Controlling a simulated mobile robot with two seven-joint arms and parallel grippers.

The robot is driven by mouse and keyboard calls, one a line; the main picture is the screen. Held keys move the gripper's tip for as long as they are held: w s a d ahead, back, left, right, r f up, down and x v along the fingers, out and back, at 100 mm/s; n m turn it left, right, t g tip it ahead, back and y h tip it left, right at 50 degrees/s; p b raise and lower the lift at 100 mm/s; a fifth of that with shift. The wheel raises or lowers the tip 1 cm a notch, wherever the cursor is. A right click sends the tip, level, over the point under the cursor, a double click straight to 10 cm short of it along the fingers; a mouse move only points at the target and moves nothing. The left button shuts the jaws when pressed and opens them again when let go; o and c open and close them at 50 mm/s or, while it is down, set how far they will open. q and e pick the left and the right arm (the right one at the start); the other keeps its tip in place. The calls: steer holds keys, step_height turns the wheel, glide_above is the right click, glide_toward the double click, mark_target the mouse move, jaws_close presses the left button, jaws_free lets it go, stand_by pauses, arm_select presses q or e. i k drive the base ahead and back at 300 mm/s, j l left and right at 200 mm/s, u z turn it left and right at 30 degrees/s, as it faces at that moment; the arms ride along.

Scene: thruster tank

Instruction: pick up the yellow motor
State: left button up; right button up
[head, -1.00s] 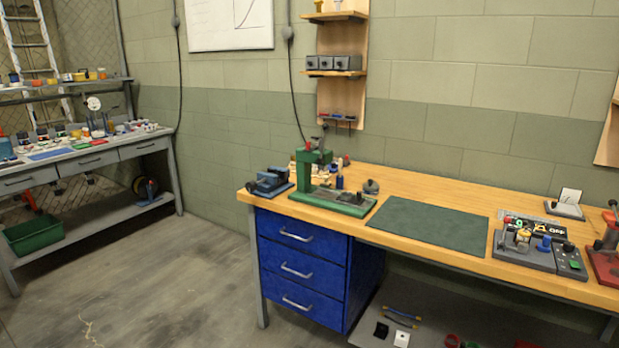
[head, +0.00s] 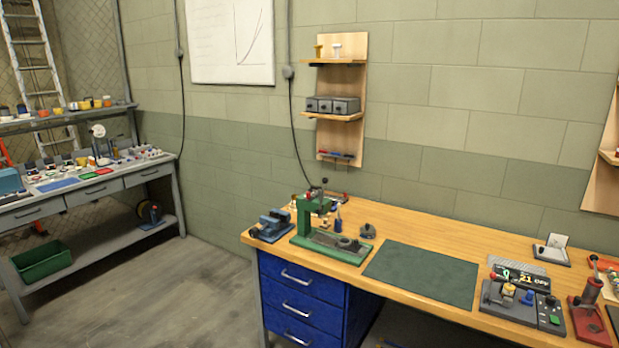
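I cannot single out the yellow motor with certainty. A small yellow piece (head: 319,51) stands on the top wall shelf, left of a white one (head: 337,50). Another small yellowish piece (head: 508,290) sits on the grey test unit (head: 522,308) on the wooden bench, beside a blue piece (head: 527,298). Small yellow and orange pieces (head: 85,103) also stand on the upper shelf of the left rack. All are too small to tell their details. Neither of my grippers is in view.
The wooden bench (head: 410,235) holds a blue vise (head: 271,226), a green press (head: 310,222), a green mat (head: 422,273) and a red press (head: 588,312). Blue drawers (head: 298,300) stand below. A grey workbench (head: 92,183) stands at left. The floor (head: 150,290) between is clear.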

mark_target(508, 289)
steer(key=z, duration=1.1)
